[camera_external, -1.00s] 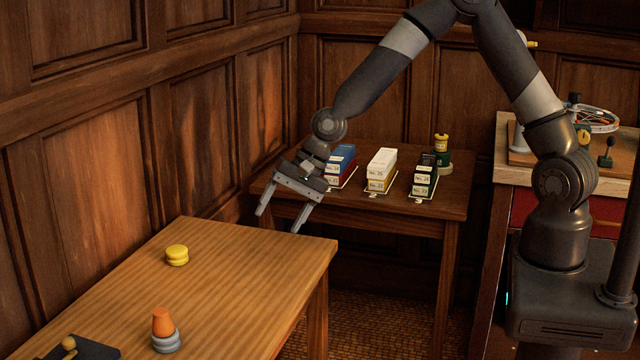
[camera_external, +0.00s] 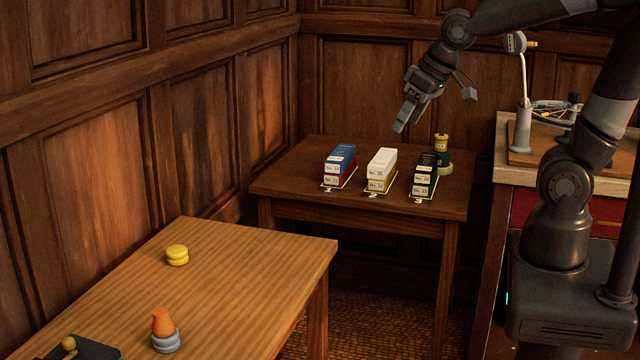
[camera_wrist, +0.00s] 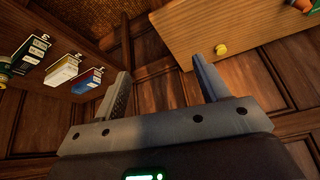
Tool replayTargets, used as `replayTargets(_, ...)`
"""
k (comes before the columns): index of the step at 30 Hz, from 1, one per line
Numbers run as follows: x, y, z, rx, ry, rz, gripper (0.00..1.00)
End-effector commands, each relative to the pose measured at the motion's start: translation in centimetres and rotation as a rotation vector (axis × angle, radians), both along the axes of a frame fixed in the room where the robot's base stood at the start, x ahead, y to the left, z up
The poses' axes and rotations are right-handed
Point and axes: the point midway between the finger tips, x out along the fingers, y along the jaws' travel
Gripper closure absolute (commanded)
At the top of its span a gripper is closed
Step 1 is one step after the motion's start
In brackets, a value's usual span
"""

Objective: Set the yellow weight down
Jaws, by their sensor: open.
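The yellow weight (camera_external: 177,255) is a small rounded yellow piece resting on the light wooden table (camera_external: 240,262), near its back left edge. It also shows in the wrist view (camera_wrist: 221,49), beyond my fingertips. My gripper (camera_external: 433,112) is open and empty, raised above the back right of the dark table and well away from the weight. In the wrist view both fingers (camera_wrist: 160,75) are spread with nothing between them.
An orange cone on a grey base (camera_external: 164,331) and a dark board with a brass knob (camera_external: 78,349) are on the light table. The dark table (camera_external: 300,180) holds box stacks (camera_external: 380,170) and a green-and-yellow item (camera_external: 442,155). A bench with a lamp (camera_external: 522,120) stands right.

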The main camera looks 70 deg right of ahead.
Motion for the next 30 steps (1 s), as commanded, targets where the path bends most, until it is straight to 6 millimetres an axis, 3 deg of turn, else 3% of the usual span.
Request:
replayTargets(1, -1.6, -0.3, 0.8, -0.011, -0.013, 0.03, 0.32)
replayTargets(6, -6.1, -1.2, 1.9, -0.036, -0.025, 0.132, 0.32)
replayTargets(12, -9.0, -1.7, 2.1, -0.043, -0.033, 0.206, 0.32)
replayTargets(30, -9.5, -1.7, 2.1, -0.044, -0.033, 0.219, 0.32)
